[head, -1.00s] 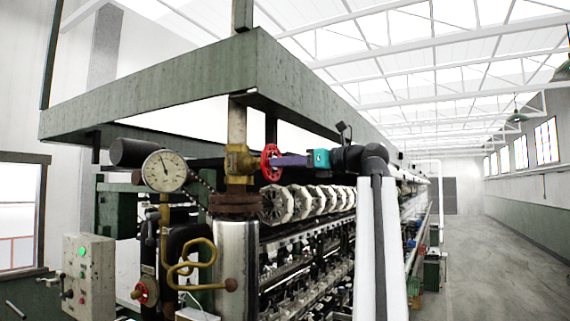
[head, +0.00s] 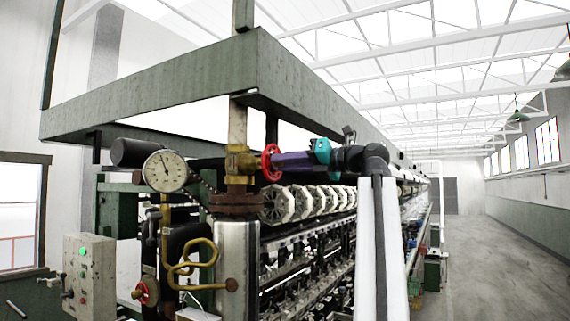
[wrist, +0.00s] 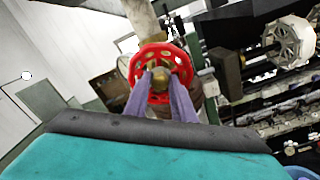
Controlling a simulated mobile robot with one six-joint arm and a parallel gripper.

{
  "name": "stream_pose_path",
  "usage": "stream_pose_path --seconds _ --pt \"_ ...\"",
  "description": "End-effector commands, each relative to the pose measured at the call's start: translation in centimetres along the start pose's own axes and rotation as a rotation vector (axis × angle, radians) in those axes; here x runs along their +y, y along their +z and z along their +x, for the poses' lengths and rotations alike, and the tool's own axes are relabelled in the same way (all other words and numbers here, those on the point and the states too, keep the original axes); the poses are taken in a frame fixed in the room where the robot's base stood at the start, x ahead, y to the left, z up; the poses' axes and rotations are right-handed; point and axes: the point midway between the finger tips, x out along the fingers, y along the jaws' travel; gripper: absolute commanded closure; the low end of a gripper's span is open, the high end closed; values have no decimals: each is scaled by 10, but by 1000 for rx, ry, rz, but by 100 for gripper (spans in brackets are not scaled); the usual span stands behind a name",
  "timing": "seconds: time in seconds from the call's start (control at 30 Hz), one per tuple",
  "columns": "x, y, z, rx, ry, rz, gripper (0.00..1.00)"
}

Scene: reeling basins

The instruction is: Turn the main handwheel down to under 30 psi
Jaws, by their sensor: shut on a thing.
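The main handwheel is a red spoked wheel (head: 271,162) on a brass valve (head: 238,164) on the vertical pipe. In the wrist view the handwheel (wrist: 140,64) faces me, with its brass hub between my purple fingers. My gripper (head: 279,164) reaches it from the right in the head view; in the wrist view its fingers (wrist: 160,80) are shut on the wheel around the hub. The round white pressure gauge (head: 165,171) is left of the valve. Its dark needle points up and slightly left; the numbers are too small to read.
A grey control box (head: 90,275) with a green light stands at lower left. A second, smaller red handwheel (head: 147,292) and curled brass tubing (head: 190,265) sit below the gauge. A green overhead frame (head: 150,95) spans above. The aisle at right is clear.

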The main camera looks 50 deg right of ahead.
Motion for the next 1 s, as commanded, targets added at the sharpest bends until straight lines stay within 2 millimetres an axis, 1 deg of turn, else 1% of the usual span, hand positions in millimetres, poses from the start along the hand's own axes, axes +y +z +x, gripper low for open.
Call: stream_pose_path --seconds 0.17,0.2,0.23,0.27,0.57,0.67,0.9,1.0 --pt "0 0 0 0 0 0 99" --pt "0 0 0 0 0 -1 72" --pt "0 0 0 0 0 -1 67" --pt "0 0 0 0 0 -1 66" --pt "0 0 -1 0 0 -2 66" --pt "0 0 -6 0 0 -2 66" --pt "0 0 -26 0 -1 -3 66" --pt "0 0 -30 0 0 -3 66"
